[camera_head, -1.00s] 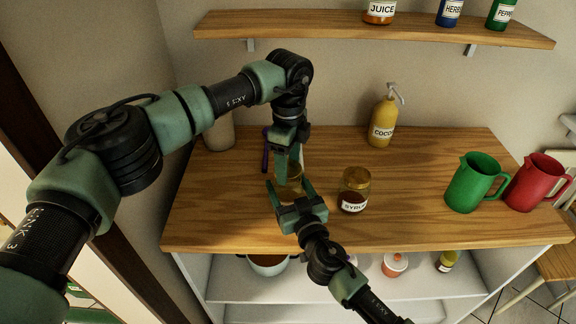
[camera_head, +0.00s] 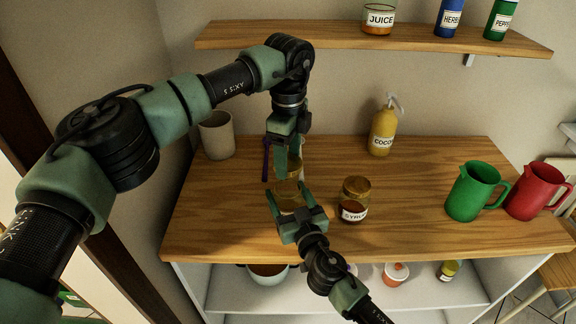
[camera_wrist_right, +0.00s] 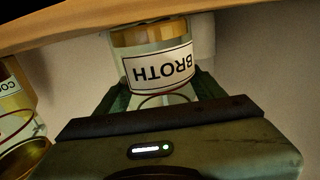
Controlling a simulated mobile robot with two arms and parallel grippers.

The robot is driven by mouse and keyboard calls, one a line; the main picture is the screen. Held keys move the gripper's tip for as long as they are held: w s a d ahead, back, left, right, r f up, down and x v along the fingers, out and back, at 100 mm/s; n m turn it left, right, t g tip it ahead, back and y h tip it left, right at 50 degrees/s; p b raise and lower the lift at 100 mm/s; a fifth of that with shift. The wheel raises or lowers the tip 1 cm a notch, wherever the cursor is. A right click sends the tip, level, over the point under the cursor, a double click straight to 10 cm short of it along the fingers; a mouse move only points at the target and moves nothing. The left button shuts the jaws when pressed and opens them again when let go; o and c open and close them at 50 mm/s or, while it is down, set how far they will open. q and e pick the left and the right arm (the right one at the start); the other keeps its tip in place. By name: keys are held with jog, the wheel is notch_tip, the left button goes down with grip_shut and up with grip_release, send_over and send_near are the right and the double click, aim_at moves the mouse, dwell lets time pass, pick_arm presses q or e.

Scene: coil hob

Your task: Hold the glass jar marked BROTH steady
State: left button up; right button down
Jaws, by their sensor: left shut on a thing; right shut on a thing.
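The glass jar marked BROTH (camera_wrist_right: 155,66) shows upside down in the right wrist view, with amber contents and a white label. In the head view the jar (camera_head: 289,197) is partly hidden by my grippers. My right gripper (camera_head: 291,206) is shut around the jar's body from the front. My left gripper (camera_head: 286,166) points down from above and is shut at the jar's top.
A SYRUP jar (camera_head: 355,198) stands close to the right. Green (camera_head: 470,190) and red (camera_head: 537,190) jugs stand at right. A wall shelf (camera_head: 400,36) crosses above. The counter's middle right is clear.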

jog(key=shift+c, duration=0.7)
grip_release()
